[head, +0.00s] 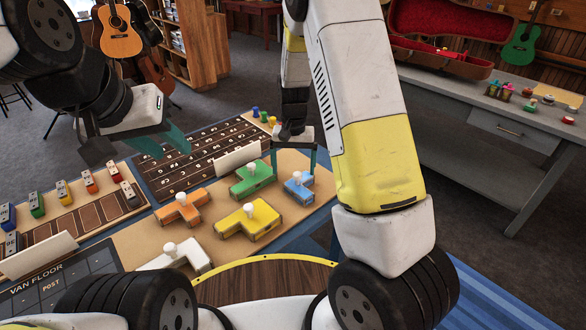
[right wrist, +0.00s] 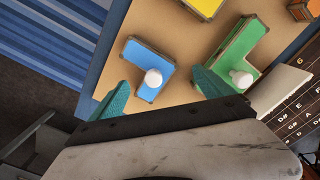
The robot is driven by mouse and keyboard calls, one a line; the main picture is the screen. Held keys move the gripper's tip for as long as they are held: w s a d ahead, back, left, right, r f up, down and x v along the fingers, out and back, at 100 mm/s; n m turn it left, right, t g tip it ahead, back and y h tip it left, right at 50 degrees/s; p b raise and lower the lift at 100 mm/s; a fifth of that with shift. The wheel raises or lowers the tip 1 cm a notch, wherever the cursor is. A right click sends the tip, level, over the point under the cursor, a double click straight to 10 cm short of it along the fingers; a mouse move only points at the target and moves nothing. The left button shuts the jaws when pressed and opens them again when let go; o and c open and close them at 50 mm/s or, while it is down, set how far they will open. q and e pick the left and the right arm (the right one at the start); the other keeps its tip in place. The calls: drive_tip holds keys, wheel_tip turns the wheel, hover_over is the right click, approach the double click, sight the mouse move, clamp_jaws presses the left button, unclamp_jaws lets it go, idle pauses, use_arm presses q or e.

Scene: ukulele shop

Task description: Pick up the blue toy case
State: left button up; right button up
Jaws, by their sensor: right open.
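The blue toy case (head: 297,193) is a small blue L-shaped piece with a white knob, on the tan board at the right of the group of coloured cases. In the right wrist view the blue case (right wrist: 143,60) lies between and just beyond my teal fingertips. My right gripper (head: 295,170) is open and points down over the case; it also shows in the right wrist view (right wrist: 160,84). It holds nothing. My left gripper (head: 160,143) hangs at the left above the dark lettered board, with no object seen in it; its finger gap is unclear.
A green case (head: 256,178) sits close beside the blue one. Yellow (head: 253,220), orange (head: 181,207) and white (head: 176,258) cases share the board. A dark lettered board (head: 197,160) lies behind. A grey bench (head: 480,140) stands at the right.

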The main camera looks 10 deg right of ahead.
sight(294, 178)
drive_tip(key=f, duration=0.6)
drive_tip(key=shift+w+f, duration=0.2)
drive_tip(key=shift+f, duration=0.05)
drive_tip(key=c, duration=1.7)
